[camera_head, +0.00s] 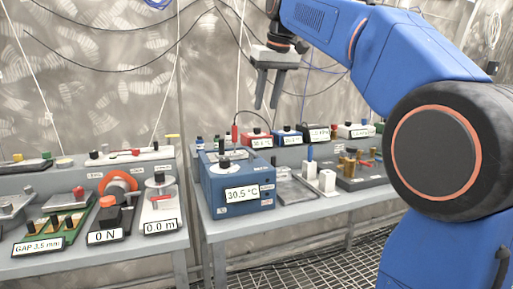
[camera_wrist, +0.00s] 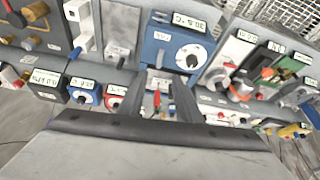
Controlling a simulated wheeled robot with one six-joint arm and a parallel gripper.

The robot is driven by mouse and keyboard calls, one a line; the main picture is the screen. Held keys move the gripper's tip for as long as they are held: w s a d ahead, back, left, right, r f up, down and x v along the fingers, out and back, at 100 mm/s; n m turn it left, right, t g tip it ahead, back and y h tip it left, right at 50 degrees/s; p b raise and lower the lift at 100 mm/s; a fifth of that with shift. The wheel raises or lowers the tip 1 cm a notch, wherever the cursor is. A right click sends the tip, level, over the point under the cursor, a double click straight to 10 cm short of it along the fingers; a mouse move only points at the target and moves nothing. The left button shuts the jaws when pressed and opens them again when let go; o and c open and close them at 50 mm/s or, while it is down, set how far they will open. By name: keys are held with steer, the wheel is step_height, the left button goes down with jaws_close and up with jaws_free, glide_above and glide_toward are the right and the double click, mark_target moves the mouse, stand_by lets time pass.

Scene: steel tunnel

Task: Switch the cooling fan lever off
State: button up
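No part is readably marked as the cooling fan lever, so I cannot tell which it is. A blue box (camera_head: 237,207) with a 30.5 °C display and a black knob on top stands on the right table; its dial face also shows in the wrist view (camera_wrist: 172,42). My gripper (camera_head: 267,106) hangs in the air above and behind the blue box, fingers pointing down, apart from everything. Its two fingers are a little apart with nothing between them. In the wrist view, a small red part (camera_wrist: 157,98) behind shows between the fingers.
Left table holds a 0 N device (camera_head: 108,222), a 0.0 m slider unit (camera_head: 160,212) and a green gap gauge (camera_head: 50,236). White blocks (camera_head: 327,181) and a dark tray with brass pieces (camera_head: 360,182) stand right of the blue box. Small display boxes (camera_head: 287,135) line the back shelf.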

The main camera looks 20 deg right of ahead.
mark_target(255, 153)
steer(key=x, duration=1.7)
steer(key=shift+w+a+f, duration=0.1)
